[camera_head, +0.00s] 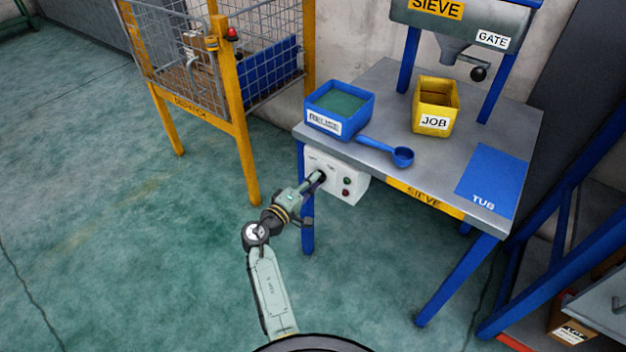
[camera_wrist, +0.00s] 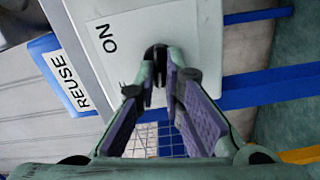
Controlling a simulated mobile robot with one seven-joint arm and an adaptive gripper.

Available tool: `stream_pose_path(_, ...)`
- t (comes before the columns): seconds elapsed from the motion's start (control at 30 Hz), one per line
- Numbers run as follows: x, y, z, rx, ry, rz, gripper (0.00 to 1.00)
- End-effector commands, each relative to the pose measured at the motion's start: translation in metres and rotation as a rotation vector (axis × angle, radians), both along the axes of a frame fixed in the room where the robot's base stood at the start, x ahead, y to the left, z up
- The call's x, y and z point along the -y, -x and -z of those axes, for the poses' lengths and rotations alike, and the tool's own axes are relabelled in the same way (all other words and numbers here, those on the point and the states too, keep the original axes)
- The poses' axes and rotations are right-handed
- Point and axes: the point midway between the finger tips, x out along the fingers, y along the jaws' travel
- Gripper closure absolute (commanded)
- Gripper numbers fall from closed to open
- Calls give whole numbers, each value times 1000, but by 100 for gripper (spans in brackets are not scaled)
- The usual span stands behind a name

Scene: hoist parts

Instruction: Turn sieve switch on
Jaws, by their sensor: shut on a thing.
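The sieve switch is a black knob (camera_wrist: 154,56) on a white control box (camera_head: 351,188) fixed under the front left edge of the sieve table. The word ON shows on the box beside the knob in the wrist view. My gripper (camera_wrist: 158,72) is at the box with its fingertips closed around the knob. In the head view my gripper (camera_head: 319,177) reaches the left part of the box face and hides most of the knob. Which way the knob points is not clear.
A yellow-framed wire cage (camera_head: 238,140) stands to the left of the table. The floor around my arm is clear.

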Motion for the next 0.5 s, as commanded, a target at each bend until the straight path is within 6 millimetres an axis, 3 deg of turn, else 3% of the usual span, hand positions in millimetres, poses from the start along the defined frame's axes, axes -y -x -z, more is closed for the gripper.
stream_pose_path(0.5, 0, 1, 1, -279, 382, 0, 100)
